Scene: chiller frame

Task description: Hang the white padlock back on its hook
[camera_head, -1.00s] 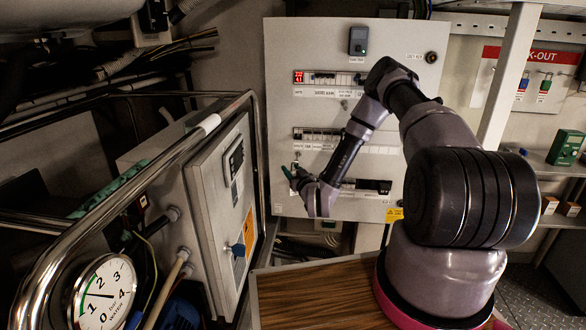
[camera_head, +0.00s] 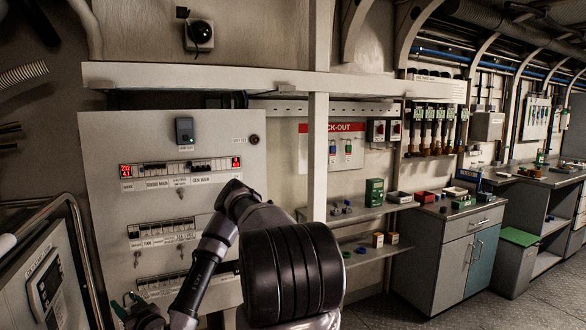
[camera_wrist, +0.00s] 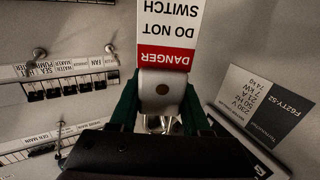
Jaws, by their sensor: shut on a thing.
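My gripper (camera_wrist: 160,110) is shut on the white padlock (camera_wrist: 162,86), whose body shows between its green fingers in the wrist view. A metal shackle (camera_wrist: 158,124) shows below the body. A red and white danger tag (camera_wrist: 170,35) is at the padlock, reading upside down. In the head view my gripper (camera_head: 126,308) is at the lower left, before the panel; the padlock cannot be made out there. The lock-out board (camera_head: 334,172) with a red header is on the wall right of the panel. A blue padlock (camera_head: 332,150) and a green padlock (camera_head: 348,148) hang on it. Its hooks are too small to tell.
The grey switch panel (camera_head: 110,240) has rows of breakers. A shelf (camera_head: 365,211) with small boxes is below the board. A grey cabinet (camera_head: 435,255) stands further right. A metal rail (camera_head: 85,250) is at left.

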